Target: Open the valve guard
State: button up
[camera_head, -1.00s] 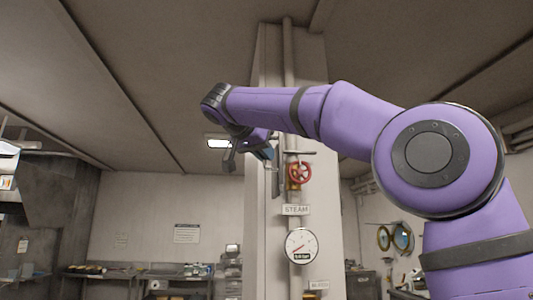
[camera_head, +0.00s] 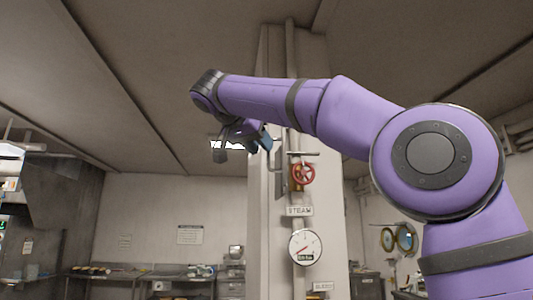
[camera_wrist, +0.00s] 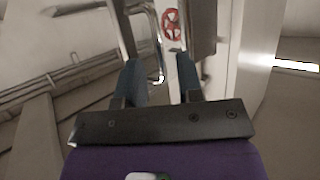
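The red valve wheel (camera_head: 303,174) is on the vertical steam pipe, above a STEAM label (camera_head: 299,211). It also shows in the wrist view (camera_wrist: 171,23), beyond my fingers. A bent, shiny metal bar (camera_wrist: 156,45) shows near the wheel in the wrist view, between the lines of my two fingers. It may be the handle of the valve guard; I cannot tell the guard's outline or how far it is open. My gripper (camera_head: 243,146) is raised left of the wheel. Its blue-grey fingers (camera_wrist: 158,68) are apart, with nothing clearly held between them.
A round gauge (camera_head: 304,247) is below the label on the pale column (camera_head: 329,190). A thin horizontal bar (camera_head: 302,153) is just above the wheel. Shelves with trays (camera_head: 140,272) line the back wall. Open air surrounds my gripper on its left.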

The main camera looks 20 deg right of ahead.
jog(key=v, duration=0.6)
jog(key=shift+a, duration=0.25)
dwell(0.3)
